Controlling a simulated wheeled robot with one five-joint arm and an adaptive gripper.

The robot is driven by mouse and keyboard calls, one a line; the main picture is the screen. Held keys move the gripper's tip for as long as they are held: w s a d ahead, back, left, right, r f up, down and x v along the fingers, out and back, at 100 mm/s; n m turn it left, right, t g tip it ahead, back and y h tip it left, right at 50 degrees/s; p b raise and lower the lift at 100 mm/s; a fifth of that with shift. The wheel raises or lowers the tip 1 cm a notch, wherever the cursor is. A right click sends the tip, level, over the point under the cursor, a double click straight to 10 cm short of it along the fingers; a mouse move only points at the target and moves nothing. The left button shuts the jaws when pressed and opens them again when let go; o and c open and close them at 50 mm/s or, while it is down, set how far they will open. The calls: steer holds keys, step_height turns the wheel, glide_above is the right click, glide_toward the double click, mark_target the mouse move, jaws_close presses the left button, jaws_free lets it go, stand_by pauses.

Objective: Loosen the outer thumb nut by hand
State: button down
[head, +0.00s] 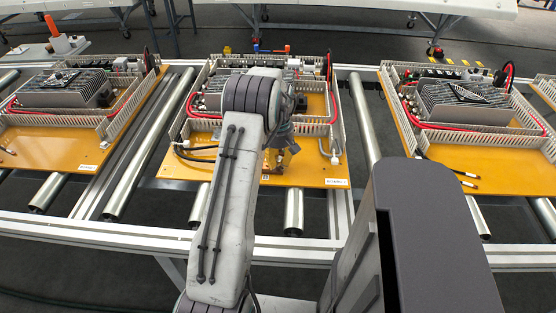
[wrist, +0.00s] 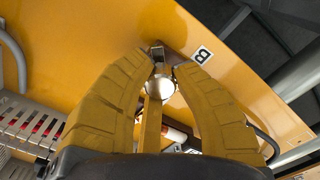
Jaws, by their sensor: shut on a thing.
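My gripper (head: 275,160) reaches down over the front of the middle orange panel (head: 220,172). In the wrist view its two ridged yellow fingers (wrist: 168,66) close in around a small metal fitting beside a white label marked B (wrist: 202,55). A pale round piece, which looks like the outer thumb nut (wrist: 160,88), shows between the fingers. The fingers are shut on it, and its edges are partly hidden by them. A small dark metal tab (wrist: 157,51) stands at the fingertips. My arm covers much of the nut's surroundings in the head view.
Slotted grey wiring duct (head: 336,118) rims the middle panel, with a black cable (head: 196,150) at its left. Similar panels stand left (head: 60,143) and right (head: 455,160) on a roller conveyor. Steel rollers (head: 365,130) and a metal front rail (head: 120,228) lie around them.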

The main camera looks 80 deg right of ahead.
steer(key=n, duration=0.6)
steer(key=shift+d, duration=0.1)
steer(key=c, duration=1.2)
jaws_free()
steer(key=shift+s+d+f+n, duration=0.1)
steer(key=shift+n, duration=0.2)
steer(key=shift+m, duration=1.2)
steer(key=m, duration=0.4)
steer(key=shift+a+m, duration=0.2)
steer(key=shift+m, duration=0.1)
steer(key=o, duration=0.7)
steer(key=shift+c, duration=0.2)
